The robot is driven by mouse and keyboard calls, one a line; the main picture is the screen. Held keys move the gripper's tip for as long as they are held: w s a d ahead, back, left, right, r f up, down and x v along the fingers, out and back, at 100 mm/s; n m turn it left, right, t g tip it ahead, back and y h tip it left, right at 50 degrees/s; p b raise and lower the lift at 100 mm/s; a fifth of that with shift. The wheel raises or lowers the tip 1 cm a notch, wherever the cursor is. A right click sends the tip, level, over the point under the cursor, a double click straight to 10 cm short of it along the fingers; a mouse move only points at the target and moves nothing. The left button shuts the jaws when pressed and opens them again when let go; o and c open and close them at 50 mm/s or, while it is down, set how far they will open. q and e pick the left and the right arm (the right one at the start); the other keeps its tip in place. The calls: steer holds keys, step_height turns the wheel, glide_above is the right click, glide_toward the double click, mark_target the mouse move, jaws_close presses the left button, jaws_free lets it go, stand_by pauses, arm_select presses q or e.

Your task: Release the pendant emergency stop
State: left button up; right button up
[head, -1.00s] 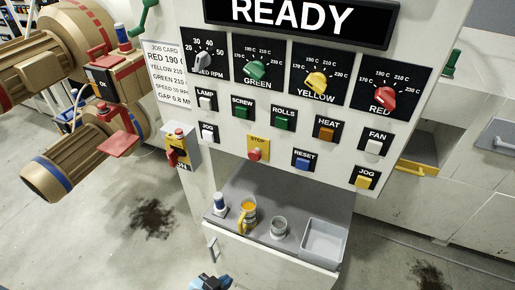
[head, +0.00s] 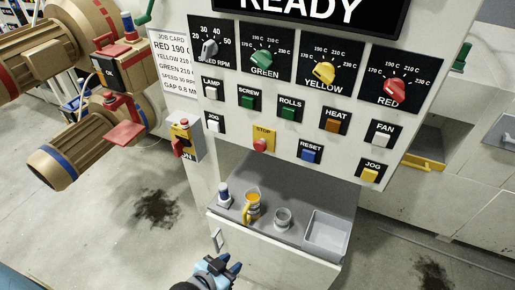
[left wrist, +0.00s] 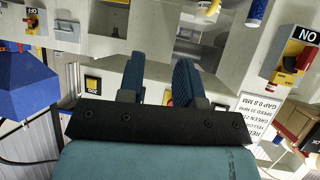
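No separate hanging pendant can be made out. In the head view, a red STOP button (head: 260,144) sits on a yellow plate in the lower row of the light control panel (head: 222,160). Whether it is latched in cannot be told. My left gripper (head: 230,263) is low in the head view, below the panel and in front of the cabinet shelf, apart from the button. In the left wrist view its two blue fingers (left wrist: 160,82) stand apart with nothing between them; a small red patch shows behind them. My right gripper is not in view.
Brown motors (head: 72,147) stand at left.

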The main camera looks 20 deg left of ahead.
arm_select(q)
steer(key=o, duration=0.6)
steer(key=w+a+r+n+t+b, duration=0.1)
steer(key=w+r+n+t+b, duration=0.1)
steer(key=w+r, duration=0.5)
steer(key=shift+w+a+r+t+y+b, duration=0.35)
steer(key=shift+w+t+b, duration=0.45)
steer(key=shift+w+b, duration=0.4)
steer(key=n+t+y+b, duration=0.2)
steer(key=n+t, duration=0.1)
glide_toward(258, 146)
steer(key=w+p, duration=0.1)
steer(key=w, duration=0.7)
steer(key=shift+w+d, duration=0.1)
steer(key=shift+w, duration=0.1)
steer(key=shift+w+f, duration=0.1)
steer(key=shift+w, duration=0.5)
